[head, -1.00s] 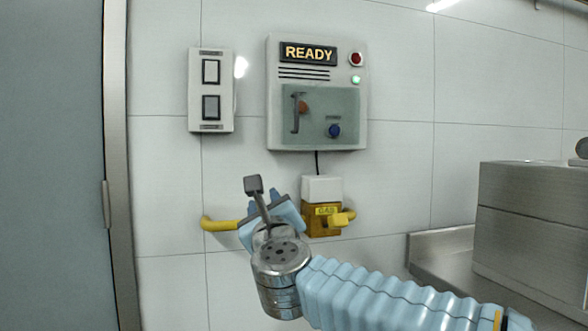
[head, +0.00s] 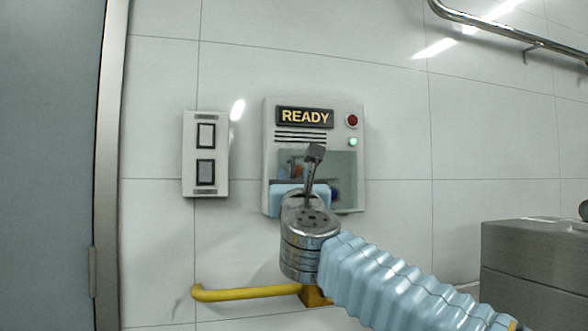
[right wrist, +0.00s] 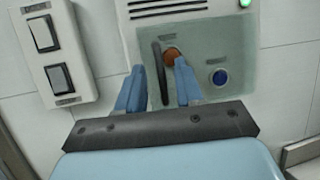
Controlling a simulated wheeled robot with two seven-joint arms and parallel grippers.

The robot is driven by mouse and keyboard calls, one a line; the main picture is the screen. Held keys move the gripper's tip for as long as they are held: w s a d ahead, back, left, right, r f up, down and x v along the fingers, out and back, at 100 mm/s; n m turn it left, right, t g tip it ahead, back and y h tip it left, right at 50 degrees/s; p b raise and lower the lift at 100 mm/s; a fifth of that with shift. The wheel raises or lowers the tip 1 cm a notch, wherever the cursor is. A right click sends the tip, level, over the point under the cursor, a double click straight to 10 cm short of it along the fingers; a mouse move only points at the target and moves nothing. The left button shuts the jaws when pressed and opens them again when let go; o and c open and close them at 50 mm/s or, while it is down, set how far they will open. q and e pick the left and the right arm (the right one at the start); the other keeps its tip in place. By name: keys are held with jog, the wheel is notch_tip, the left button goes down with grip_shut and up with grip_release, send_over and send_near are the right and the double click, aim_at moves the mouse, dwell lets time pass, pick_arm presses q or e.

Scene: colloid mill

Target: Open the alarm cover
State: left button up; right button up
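The alarm cover is a translucent grey-green panel (head: 346,168) on the white box marked READY; it looks closed. In the right wrist view the cover (right wrist: 208,45) has a dark upright handle (right wrist: 162,75) on its left side. An orange-brown knob (right wrist: 172,56) and a blue button (right wrist: 219,77) show through it. My right gripper (right wrist: 158,82) is open, its two blue fingers on either side of the handle in the picture. I cannot tell whether they touch it. In the head view my right gripper (head: 290,192) hides the cover's lower left. My left gripper is not in view.
A switch panel (head: 206,153) with two switches is on the wall to the left. A yellow pipe (head: 245,293) runs below the box. A door frame (head: 110,150) stands at far left, a metal unit (head: 535,255) at right.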

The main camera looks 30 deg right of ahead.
jog(key=shift+w+d+r, duration=0.15)
jog(key=shift+w+r, duration=0.05)
jog(key=shift+w, duration=0.2)
jog(key=shift+c, duration=0.3)
grip_shut()
dwell(0.9)
